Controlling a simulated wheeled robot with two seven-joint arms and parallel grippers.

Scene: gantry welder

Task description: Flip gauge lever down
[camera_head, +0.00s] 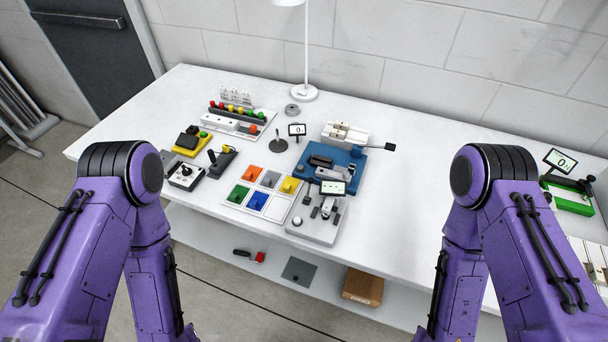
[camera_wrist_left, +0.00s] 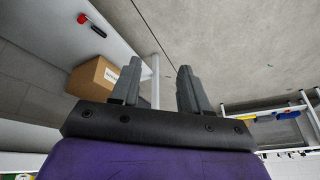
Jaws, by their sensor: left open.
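A second device with a green base (camera_head: 570,203), a display and a dark handle stands at the far right. I cannot tell which of them bears the gauge lever. My left gripper (camera_wrist_left: 160,75) is open and empty in the left wrist view, below table height, away from both devices. My right gripper is out of view.
The white table (camera_head: 430,130) holds a tray of coloured blocks (camera_head: 262,192), a blue fixture (camera_head: 335,162), a joystick box (camera_head: 185,176) and a lamp (camera_head: 304,94). A lower shelf carries a cardboard box (camera_head: 362,287), also in the wrist view (camera_wrist_left: 95,78). The table's right middle is clear.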

